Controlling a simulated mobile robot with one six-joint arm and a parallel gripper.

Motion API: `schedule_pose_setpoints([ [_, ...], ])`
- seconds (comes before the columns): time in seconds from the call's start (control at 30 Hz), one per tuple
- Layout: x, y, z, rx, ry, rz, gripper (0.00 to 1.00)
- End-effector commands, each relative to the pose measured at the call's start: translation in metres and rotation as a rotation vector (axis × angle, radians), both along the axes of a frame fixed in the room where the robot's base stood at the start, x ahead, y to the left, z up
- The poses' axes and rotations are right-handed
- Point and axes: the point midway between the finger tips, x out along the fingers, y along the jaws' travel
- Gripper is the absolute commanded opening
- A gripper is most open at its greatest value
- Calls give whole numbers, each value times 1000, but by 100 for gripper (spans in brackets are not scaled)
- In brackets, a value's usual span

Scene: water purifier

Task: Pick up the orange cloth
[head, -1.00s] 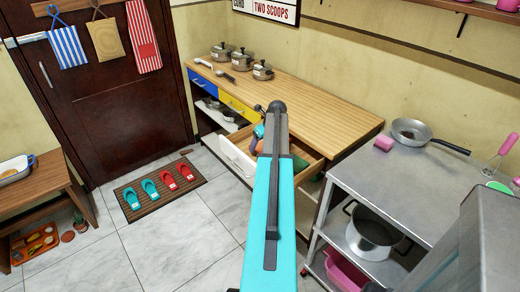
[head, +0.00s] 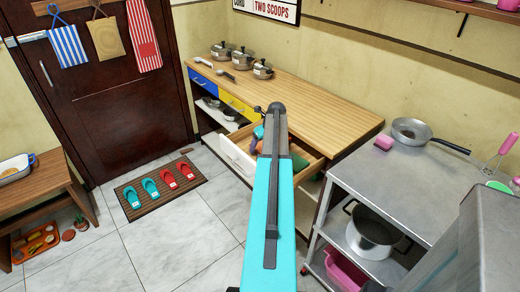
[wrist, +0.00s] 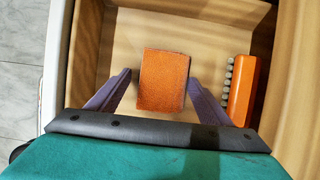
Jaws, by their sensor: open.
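The orange cloth (wrist: 163,88) shows in the wrist view as a small, textured orange rectangle lying in an open wooden drawer (wrist: 122,30). My gripper (wrist: 160,73) is open, with one purple finger on the left of the cloth and one on the right. A narrow gap shows between each finger and the cloth, so it is not gripped. I cannot tell how high the fingertips are above the drawer bottom. In the head view my arm covers much of the drawer and I cannot make out the cloth clearly.
An orange brush (wrist: 243,90) with pale bristles lies right of the cloth, close to the right finger. Drawer walls stand close around. In the head view, a wooden counter (head: 310,112) with pots is above the drawer, and a metal cart (head: 405,180) stands at the right.

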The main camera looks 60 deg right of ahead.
Motion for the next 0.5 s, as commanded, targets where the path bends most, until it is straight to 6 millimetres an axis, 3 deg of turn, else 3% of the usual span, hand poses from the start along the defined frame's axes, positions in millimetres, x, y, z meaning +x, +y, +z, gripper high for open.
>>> schedule_pose_setpoints([
  [0.5,0,0,-4,0,0,-1,73],
])
